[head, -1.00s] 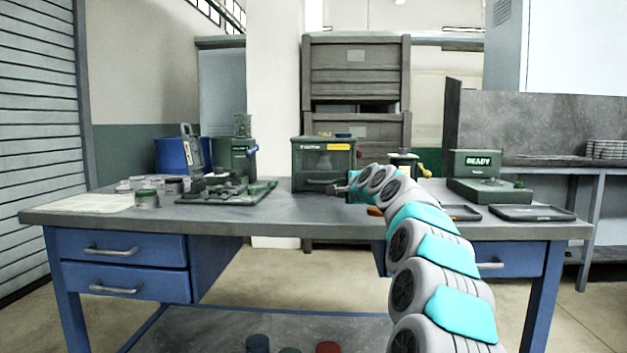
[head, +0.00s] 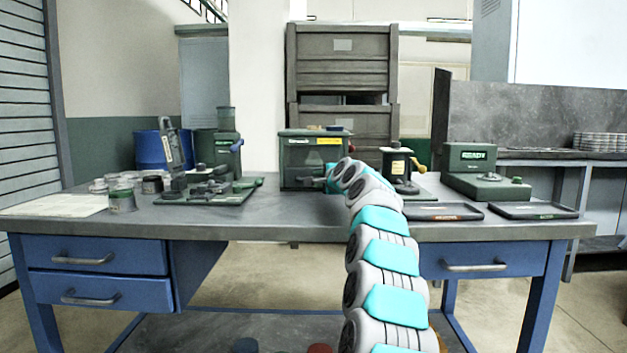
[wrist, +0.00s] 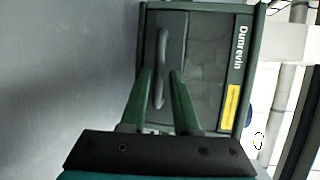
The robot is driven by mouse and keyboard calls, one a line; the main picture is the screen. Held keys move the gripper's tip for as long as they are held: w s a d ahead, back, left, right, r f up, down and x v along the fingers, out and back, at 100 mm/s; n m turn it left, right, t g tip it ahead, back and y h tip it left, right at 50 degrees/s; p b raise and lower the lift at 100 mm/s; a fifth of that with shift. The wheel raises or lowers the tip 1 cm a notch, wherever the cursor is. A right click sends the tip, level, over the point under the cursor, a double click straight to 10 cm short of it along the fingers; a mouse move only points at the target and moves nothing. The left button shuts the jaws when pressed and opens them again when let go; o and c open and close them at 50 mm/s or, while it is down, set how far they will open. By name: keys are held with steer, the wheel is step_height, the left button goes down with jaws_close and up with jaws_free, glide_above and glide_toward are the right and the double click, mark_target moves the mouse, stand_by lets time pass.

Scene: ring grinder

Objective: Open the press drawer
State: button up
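A green box-shaped unit (head: 302,158) with a dark window and a yellow label stands at the back middle of the bench. In the wrist view it appears turned sideways (wrist: 212,70). A grey bar handle (wrist: 162,45) is on its drawer front (wrist: 178,25), which looks closed. My gripper (wrist: 161,75) is open, with one green finger on each side of the handle's near end. I cannot tell whether either finger touches it. In the head view my arm reaches to the lower right of the unit, and the fingers are hard to make out.
A small machine with a yellow-tipped lever (head: 397,168) stands close right of my arm. Two dark trays (head: 534,210) and a READY unit (head: 470,162) are further right. Parts and jars (head: 122,195) are at left. The bench's front middle (head: 290,222) is clear.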

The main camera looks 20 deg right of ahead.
steer(key=shift+w+a+f, duration=0.1)
steer(key=shift+w+f, duration=0.1)
steer(key=shift+w, duration=0.2)
steer(key=shift+r+p+x, duration=0.2)
steer(key=shift+p+x, duration=0.45)
steer(key=shift+x, duration=0.4)
steer(key=shift+w+f, duration=0.25)
steer(key=shift+w, duration=0.05)
steer(key=shift+c, duration=0.2)
jaws_close()
stand_by(0.3)
